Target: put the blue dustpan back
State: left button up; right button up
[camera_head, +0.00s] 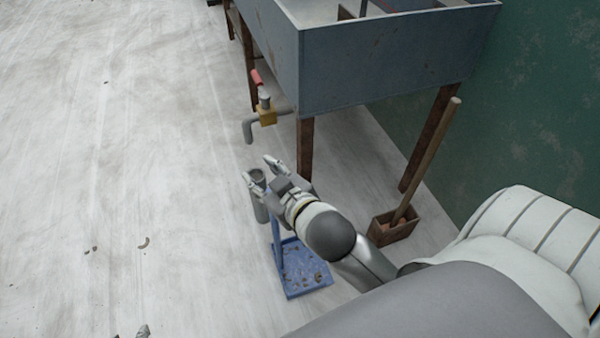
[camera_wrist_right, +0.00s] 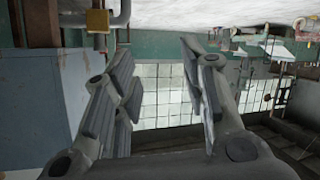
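The blue dustpan (camera_head: 303,268) is on the pale floor below my right arm in the head view, with dark crumbs in its pan. Its upright blue handle (camera_head: 276,238) rises toward my right gripper, and its upper part is hidden. My right gripper (camera_head: 259,171) is above the dustpan with its fingers apart. In the right wrist view my right gripper (camera_wrist_right: 158,55) is open with nothing seen between the fingers. Small grey tips (camera_head: 143,330) at the bottom edge may be my left gripper.
A grey-blue sink trough (camera_head: 375,65) on wooden legs stands behind, with a red-handled tap and bent pipe (camera_head: 249,130). A wooden box (camera_head: 396,230) holding a long stick is at right near the green wall (camera_head: 545,120). The left floor is open, with scattered crumbs.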

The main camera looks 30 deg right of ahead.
jog(key=s+f+g, duration=0.7)
jog(key=s+f, duration=0.3)
jog(key=s, duration=0.3)
jog(key=shift+f+m+y, duration=0.35)
jog(key=shift+m+y, duration=0.05)
jog(key=shift+w, duration=0.1)
